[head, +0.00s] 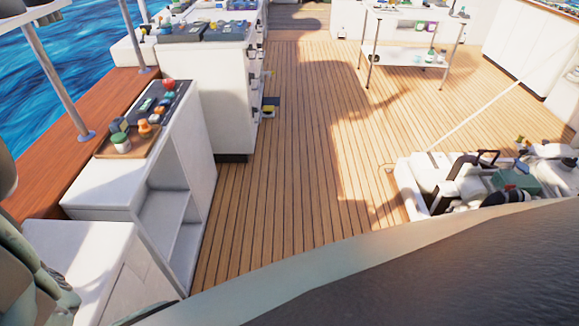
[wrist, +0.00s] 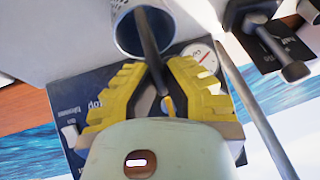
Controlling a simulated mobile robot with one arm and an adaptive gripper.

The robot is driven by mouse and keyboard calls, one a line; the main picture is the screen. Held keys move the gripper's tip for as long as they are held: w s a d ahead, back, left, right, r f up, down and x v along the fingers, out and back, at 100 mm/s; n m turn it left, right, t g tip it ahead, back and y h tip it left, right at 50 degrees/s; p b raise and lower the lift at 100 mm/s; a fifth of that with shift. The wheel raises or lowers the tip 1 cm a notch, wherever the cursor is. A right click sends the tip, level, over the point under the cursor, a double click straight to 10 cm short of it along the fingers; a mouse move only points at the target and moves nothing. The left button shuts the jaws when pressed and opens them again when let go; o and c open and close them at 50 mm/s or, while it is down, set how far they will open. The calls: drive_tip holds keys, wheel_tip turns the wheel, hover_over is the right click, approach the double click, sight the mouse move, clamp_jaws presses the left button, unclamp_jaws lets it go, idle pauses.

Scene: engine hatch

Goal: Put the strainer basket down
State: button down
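In the wrist view, the strainer basket (wrist: 125,18) is a light grey metal cylinder at the top, with its open end towards the camera. A dark bar, which looks like its handle, runs from it down between the yellow fingers of my gripper (wrist: 158,70). The fingers close in on the bar from both sides and appear shut on it. The far end of the basket is cut off by the frame edge. I cannot make out the basket or my gripper in the head view.
Below the gripper is a dark panel (wrist: 95,82) with white lettering and a round gauge (wrist: 201,55). The head view shows an open engine hatch (head: 480,180) at right, a white console (head: 135,180) with a tray of coloured parts at left, and clear wooden deck (head: 300,170) between.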

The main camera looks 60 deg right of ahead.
drive_tip(key=shift+s+r+b, duration=0.25)
drive_tip(key=shift+r+b, duration=0.1)
drive_tip(key=shift+r, duration=0.65)
drive_tip(key=s+r+p, duration=0.1)
drive_tip(key=s+p, duration=0.2)
drive_tip(key=s, duration=1.2)
drive_tip(key=shift+s+a+r, duration=0.15)
drive_tip(key=shift+s+r, duration=0.05)
drive_tip(key=shift+s, duration=0.05)
drive_tip(key=shift+w, duration=0.1)
